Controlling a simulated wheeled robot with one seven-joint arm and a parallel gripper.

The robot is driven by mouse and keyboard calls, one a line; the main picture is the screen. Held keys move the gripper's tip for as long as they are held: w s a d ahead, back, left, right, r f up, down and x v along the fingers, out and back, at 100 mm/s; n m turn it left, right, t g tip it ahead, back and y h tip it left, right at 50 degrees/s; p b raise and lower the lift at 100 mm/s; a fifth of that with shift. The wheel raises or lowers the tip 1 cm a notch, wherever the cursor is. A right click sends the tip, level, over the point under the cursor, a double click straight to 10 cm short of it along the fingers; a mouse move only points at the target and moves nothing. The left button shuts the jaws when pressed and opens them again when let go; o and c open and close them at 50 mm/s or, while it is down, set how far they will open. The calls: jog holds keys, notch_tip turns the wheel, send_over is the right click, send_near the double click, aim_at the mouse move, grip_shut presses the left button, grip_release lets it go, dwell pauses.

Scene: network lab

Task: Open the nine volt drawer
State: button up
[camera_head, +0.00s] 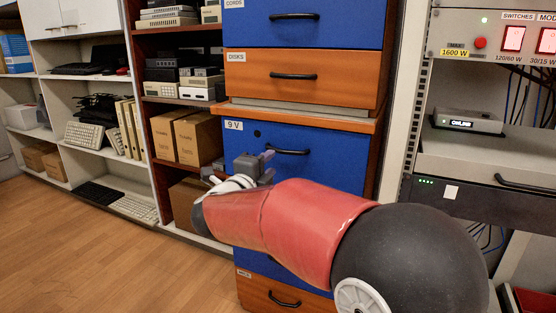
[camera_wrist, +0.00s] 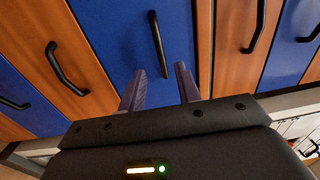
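The nine volt drawer (camera_head: 330,160) is the blue front below the wooden ledge, with a "9 V" label (camera_head: 233,125) at its upper left. It looks shut. Its black bar handle (camera_head: 288,151) shows just right of my gripper (camera_head: 257,166). In the wrist view my gripper (camera_wrist: 160,80) is open, its two purple-grey fingers apart with nothing gripped. The same handle (camera_wrist: 157,45) lies ahead, its near end in line with the gap between the fingertips. I cannot tell the remaining depth to it. My arm hides much of the cabinet's lower part.
An orange drawer labelled "DISKS" (camera_head: 290,79) is above the ledge (camera_head: 300,117), and a blue "CORDS" drawer (camera_head: 340,22) tops it. Shelves with boxes (camera_head: 185,138) stand left. An equipment rack (camera_head: 470,160) stands right. The wooden floor (camera_head: 130,260) at left is clear.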

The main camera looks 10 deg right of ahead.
aim_at(281, 152)
jog(key=x, duration=0.6)
jog(key=shift+w+d+r, duration=0.1)
jog(key=shift+w, duration=0.05)
jog(key=shift+c, duration=0.2)
grip_shut()
